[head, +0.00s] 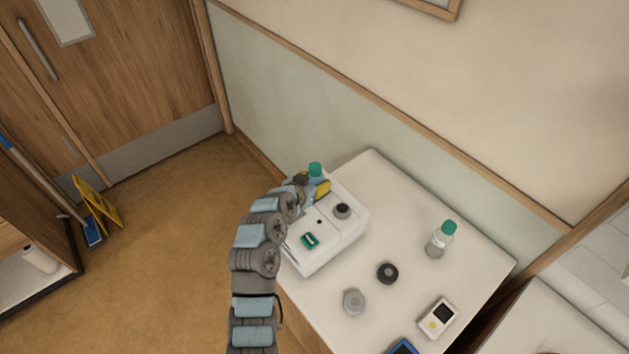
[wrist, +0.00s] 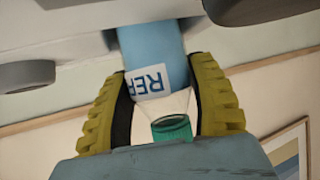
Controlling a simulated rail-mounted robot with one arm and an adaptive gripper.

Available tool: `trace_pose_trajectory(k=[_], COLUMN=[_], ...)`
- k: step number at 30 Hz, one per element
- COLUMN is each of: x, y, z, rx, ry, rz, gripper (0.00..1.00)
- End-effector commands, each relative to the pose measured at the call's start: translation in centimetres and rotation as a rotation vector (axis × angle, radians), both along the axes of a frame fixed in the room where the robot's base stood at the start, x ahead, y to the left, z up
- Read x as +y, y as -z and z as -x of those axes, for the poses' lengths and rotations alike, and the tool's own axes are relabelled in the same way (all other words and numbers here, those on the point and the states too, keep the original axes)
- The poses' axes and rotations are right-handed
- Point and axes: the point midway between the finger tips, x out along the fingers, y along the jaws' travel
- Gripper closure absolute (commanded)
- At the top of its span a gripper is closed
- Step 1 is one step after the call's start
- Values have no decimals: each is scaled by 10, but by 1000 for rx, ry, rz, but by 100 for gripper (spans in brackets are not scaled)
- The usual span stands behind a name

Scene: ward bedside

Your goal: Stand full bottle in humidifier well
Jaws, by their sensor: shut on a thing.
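My gripper (head: 318,188), with yellow finger pads, is shut on a blue-bodied bottle with a green cap (head: 315,169). In the wrist view the bottle's blue body (wrist: 150,55) and a label reading "REF" show between the pads (wrist: 165,105), with the green cap nearer the camera.
A clear bottle with a green cap (head: 438,243) stands on the white table (head: 480,262). The wall runs behind the table.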

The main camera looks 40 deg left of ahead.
Motion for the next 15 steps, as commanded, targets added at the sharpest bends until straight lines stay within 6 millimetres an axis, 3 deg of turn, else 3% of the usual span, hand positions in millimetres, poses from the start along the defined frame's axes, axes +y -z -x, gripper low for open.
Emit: trace_pose_trajectory(k=[1, 3, 15], x=[0, 0, 0], y=[0, 0, -4], z=[0, 0, 0], rx=[-1, -1, 0], ry=[-1, 0, 0], rz=[-1, 0, 0], gripper=[32, 15, 15])
